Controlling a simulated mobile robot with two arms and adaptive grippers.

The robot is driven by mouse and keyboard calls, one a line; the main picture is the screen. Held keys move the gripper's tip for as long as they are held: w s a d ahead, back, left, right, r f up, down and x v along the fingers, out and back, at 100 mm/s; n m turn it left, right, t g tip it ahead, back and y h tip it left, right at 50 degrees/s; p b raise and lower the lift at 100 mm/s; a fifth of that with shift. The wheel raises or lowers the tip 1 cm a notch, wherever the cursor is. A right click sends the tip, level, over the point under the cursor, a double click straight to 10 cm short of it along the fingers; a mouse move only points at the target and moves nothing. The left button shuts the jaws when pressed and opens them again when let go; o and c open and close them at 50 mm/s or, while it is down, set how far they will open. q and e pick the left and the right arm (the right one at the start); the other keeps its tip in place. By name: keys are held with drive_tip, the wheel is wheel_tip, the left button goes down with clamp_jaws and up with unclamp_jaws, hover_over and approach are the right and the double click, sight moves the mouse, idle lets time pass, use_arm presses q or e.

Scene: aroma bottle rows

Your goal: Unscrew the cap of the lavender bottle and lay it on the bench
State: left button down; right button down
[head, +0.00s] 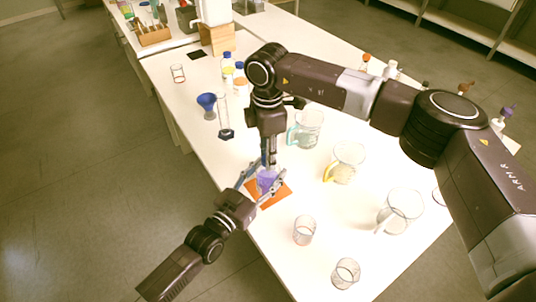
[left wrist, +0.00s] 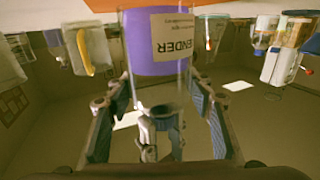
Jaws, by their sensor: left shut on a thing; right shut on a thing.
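The lavender bottle (head: 266,182), with purple contents, stands upright on an orange mat (head: 285,192) near the bench's front edge. In the left wrist view the bottle (left wrist: 150,45) appears upside down, its label partly reading "ENDER". My left gripper (head: 262,187) comes from the lower left, its fingers shut around the bottle's body. My right gripper (head: 269,162) points straight down from above, shut at the bottle's top. Its fingers also show in the left wrist view (left wrist: 160,137) at the bottle's neck. The cap is hidden between them. The bench (head: 240,160) is white.
Glass beakers (head: 304,230) and jugs (head: 345,163) stand to the right of the mat. A measuring cylinder (head: 224,115) and blue funnel (head: 207,103) stand farther back left. Bare bench lies left of the mat and between the near beakers and mat.

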drive_tip(key=n, duration=1.8)
drive_tip(key=shift+r, duration=0.1)
drive_tip(key=n, duration=1.6)
drive_tip(key=shift+n, duration=0.3)
drive_tip(key=n, duration=1.7)
drive_tip(key=shift+r+n, duration=0.1)
drive_tip(key=shift+n, duration=0.3)
drive_tip(key=shift+r, duration=0.15)
drive_tip(key=shift+r, duration=0.95)
